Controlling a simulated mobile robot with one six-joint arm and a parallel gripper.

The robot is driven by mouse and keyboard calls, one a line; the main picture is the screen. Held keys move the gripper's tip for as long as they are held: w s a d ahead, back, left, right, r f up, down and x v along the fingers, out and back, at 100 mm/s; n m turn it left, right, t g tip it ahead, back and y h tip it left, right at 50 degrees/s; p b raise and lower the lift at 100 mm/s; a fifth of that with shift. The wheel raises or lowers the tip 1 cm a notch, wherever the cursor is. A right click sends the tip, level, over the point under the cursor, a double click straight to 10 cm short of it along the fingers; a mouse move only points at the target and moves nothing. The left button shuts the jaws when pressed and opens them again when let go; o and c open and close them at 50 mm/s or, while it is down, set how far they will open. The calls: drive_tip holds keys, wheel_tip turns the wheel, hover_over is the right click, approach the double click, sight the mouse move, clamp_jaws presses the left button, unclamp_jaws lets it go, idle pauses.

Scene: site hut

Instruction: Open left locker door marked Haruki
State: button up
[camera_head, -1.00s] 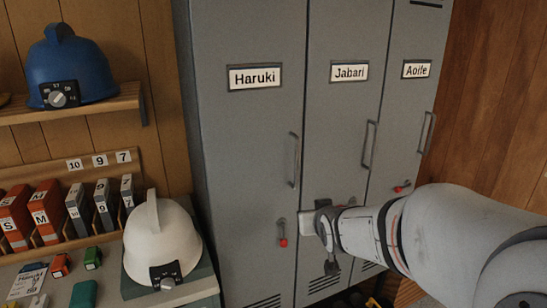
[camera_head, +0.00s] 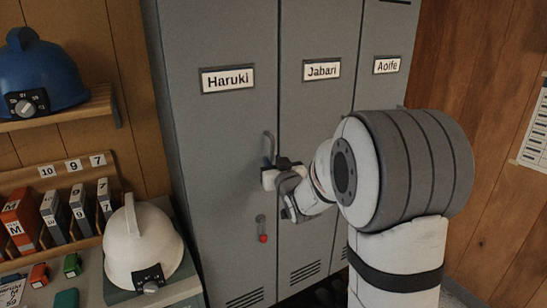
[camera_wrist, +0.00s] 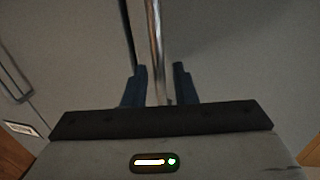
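The grey locker door marked Haruki (camera_head: 222,140) is the leftmost of the lockers in the head view and looks shut. Its nameplate (camera_head: 228,79) is near the top. Its vertical metal handle (camera_head: 268,148) is near the door's right edge; my gripper hides the lower part. My gripper (camera_head: 270,177) is at that handle. In the wrist view, the handle (camera_wrist: 155,40) runs between the two dark fingers of my gripper (camera_wrist: 160,75). The fingers stand apart, with a visible gap on the right side, so they look open around the bar. A red-tipped lock or key (camera_head: 263,238) is below the handle.
The Jabari door (camera_head: 318,110) and Aoife door (camera_head: 382,90) stand to the right, shut. At the left, a white helmet (camera_head: 140,240) stands close to the lockers, and a blue helmet (camera_head: 45,80) sits on a shelf (camera_head: 75,110).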

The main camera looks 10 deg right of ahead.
drive_tip(key=shift+w+a, duration=0.1)
drive_tip(key=shift+w, duration=0.6)
drive_tip(key=shift+c, duration=0.5)
clamp_jaws()
